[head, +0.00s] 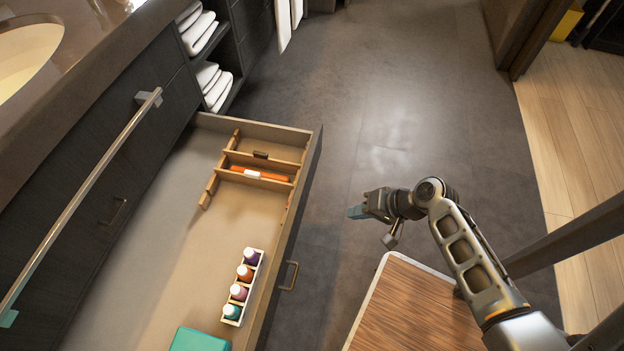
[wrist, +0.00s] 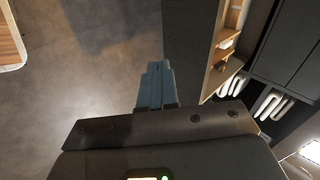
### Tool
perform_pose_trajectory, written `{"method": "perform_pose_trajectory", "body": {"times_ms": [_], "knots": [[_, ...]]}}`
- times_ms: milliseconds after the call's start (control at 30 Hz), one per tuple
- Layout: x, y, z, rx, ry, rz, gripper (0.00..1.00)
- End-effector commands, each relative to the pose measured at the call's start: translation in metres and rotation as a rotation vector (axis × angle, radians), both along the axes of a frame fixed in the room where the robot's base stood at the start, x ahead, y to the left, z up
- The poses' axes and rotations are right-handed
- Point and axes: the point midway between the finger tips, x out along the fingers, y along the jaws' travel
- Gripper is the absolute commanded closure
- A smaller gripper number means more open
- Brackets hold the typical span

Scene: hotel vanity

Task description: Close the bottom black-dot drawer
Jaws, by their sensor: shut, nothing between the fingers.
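The open drawer (head: 316,180) is pulled far out from the dark vanity in the head view. Its front faces right and carries a small bronze handle (head: 290,276). I cannot make out a black dot on it. In the wrist view the drawer's front (wrist: 190,45) shows as a dark panel just right of the fingers. My gripper (head: 356,211) is shut and empty, out beyond the drawer front, to its right in the head view and apart from it. Its blue-grey fingers (wrist: 156,84) are together in the wrist view.
Inside the drawer are a rack of small bottles (head: 243,287), a teal box (head: 199,340) and a wooden divider (head: 262,158). Folded towels (head: 213,85) fill shelves behind. A long bar handle (head: 84,188) crosses the vanity. Dark floor (head: 400,120) is clear beyond my gripper.

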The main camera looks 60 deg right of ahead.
Motion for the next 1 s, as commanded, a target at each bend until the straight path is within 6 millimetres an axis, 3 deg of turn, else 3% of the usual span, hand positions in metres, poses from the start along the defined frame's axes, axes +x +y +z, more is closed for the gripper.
{"method": "perform_pose_trajectory", "body": {"times_ms": [33, 100, 300, 533, 900, 1000], "knots": [[0.006, -0.009, 0.022, 0.041, -0.019, -0.019, 1.0], [0.012, -0.016, 0.032, 0.09, -0.041, -0.031, 1.0], [0.019, -0.024, 0.043, 0.156, -0.073, -0.045, 1.0], [0.036, -0.019, 0.025, 0.159, -0.074, -0.043, 1.0], [0.087, -0.005, -0.025, 0.158, -0.073, -0.041, 1.0], [0.102, -0.002, -0.025, 0.156, -0.074, -0.041, 1.0]]}}
